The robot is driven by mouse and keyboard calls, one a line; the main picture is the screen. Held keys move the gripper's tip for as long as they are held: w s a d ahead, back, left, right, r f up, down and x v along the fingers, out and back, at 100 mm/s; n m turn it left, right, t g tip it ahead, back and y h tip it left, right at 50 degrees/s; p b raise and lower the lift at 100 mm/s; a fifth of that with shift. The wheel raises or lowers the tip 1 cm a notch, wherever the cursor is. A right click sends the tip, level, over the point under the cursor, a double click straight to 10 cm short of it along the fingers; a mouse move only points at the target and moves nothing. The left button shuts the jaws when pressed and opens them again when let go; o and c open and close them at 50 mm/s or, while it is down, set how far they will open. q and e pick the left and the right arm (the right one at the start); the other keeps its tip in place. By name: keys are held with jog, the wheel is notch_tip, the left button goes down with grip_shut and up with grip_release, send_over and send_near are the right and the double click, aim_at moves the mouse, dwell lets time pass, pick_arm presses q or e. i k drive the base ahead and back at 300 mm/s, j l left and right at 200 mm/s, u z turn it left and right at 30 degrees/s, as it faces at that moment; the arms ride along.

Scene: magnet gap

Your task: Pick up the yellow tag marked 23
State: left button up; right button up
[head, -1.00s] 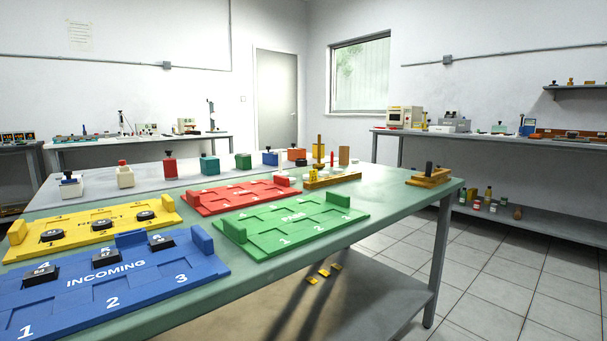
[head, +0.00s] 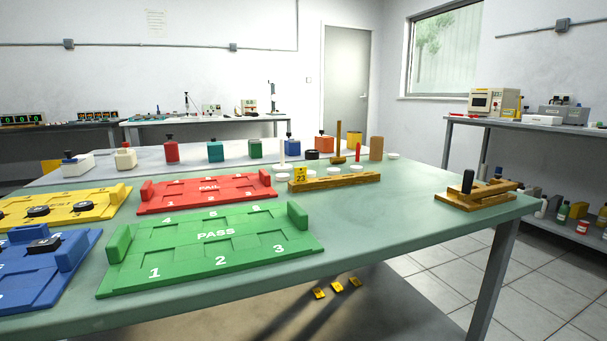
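A small yellow tag marked 23 (head: 300,174) stands upright at the left end of a wooden block (head: 336,180) on the green table, behind the green PASS tray. It is on or against the block; I cannot tell which. Several other small yellow pieces (head: 337,286) lie below the table's front edge, and their markings are too small to read. Neither of my grippers is in view.
The green PASS tray (head: 210,247), red FAIL tray (head: 206,194), yellow tray (head: 100,205) and blue tray (head: 85,250) cover the left part of the table (head: 400,225). A wooden fixture with a black handle (head: 467,183) stands at the right. The table between is clear.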

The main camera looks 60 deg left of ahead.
aim_at(301, 173)
jog(key=i+u, duration=0.3)
jog(key=u, duration=0.15)
jog(key=i+l+u, duration=0.1)
jog(key=i+u, duration=0.15)
jog(key=u, duration=0.25)
jog(key=i+l+u, duration=0.25)
jog(key=u, duration=0.2)
jog(key=i+l+u, duration=0.2)
jog(key=u, duration=0.3)
